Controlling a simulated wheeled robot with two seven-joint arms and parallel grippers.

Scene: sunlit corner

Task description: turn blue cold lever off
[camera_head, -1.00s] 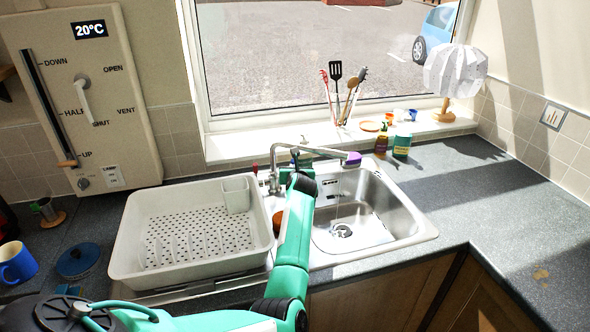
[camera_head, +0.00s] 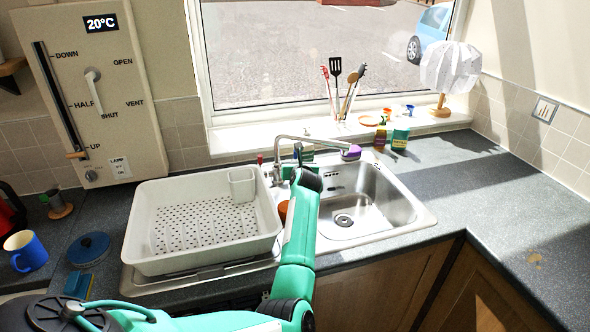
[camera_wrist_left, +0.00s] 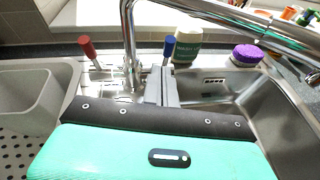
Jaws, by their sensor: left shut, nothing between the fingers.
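The blue cold lever (camera_wrist_left: 169,48) stands upright on the right of the tap base in the left wrist view. My left gripper (camera_wrist_left: 163,82) is shut and empty, its fingertips just below and in front of the blue lever. I cannot tell whether they touch it. In the head view my left wrist hides the blue lever. The red lever (camera_wrist_left: 88,46) is left of the tap (camera_wrist_left: 129,40), and it also shows in the head view (camera_head: 260,159). No water stream shows below the spout over the sink (camera_head: 375,212). My right gripper is not in view.
A white dish rack (camera_head: 150,225) fills the left of the sink unit. A purple sponge-like item (camera_wrist_left: 247,54) sits behind the sink near bottles (camera_head: 400,138). A blue mug (camera_head: 26,251) stands at far left. The right counter (camera_head: 500,210) is mostly clear.

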